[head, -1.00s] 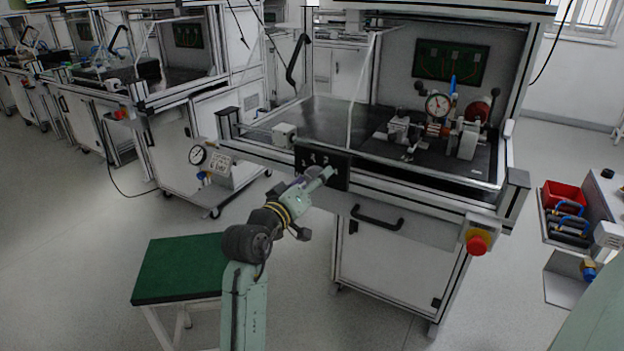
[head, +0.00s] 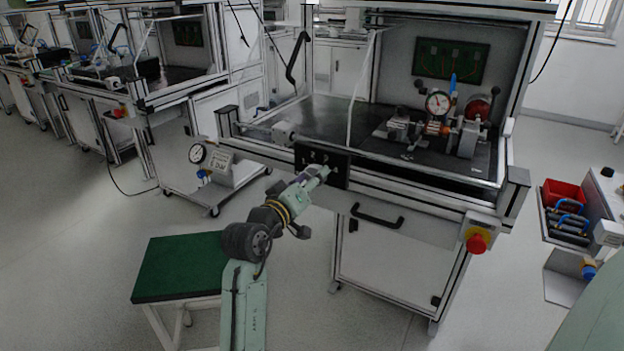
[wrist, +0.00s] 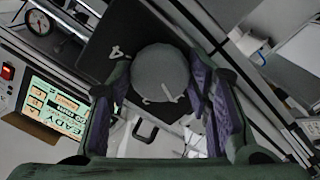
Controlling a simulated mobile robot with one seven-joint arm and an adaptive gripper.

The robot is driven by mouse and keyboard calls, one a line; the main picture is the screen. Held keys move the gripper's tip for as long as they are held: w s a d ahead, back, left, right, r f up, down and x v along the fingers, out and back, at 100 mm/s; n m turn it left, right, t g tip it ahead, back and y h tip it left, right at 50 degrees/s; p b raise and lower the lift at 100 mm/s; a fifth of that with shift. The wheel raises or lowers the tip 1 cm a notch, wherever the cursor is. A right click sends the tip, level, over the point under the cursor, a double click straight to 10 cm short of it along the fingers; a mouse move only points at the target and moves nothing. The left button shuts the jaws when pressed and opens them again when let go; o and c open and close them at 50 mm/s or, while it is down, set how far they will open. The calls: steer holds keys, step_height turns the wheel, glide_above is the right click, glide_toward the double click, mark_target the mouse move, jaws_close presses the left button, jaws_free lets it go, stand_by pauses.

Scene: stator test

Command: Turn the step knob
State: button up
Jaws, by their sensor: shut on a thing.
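The step knob (wrist: 160,72) is a round grey knob with a white pointer line, seen in the wrist view between the purple pads of my gripper (wrist: 162,88). My gripper is shut on it, one finger at each side. The knob is on a black panel (wrist: 108,28) with a white 4 to the left of the knob. In the head view the black panel (head: 337,178) is on the front rail of the workbench, with white numbers along its top. My gripper (head: 324,171) reaches it there and hides the knob.
A black drawer handle (head: 377,218) and a red emergency button (head: 477,243) are on the bench front, right of my arm. A green-topped stool (head: 180,266) stands close to my arm at lower left.

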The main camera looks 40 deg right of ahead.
steer(key=shift+m+b, duration=0.3)
steer(key=shift+b, duration=0.05)
steer(key=shift+m+b, duration=3.55)
steer(key=shift+m, duration=0.55)
steer(key=o, duration=1.1)
steer(key=shift+o, duration=0.2)
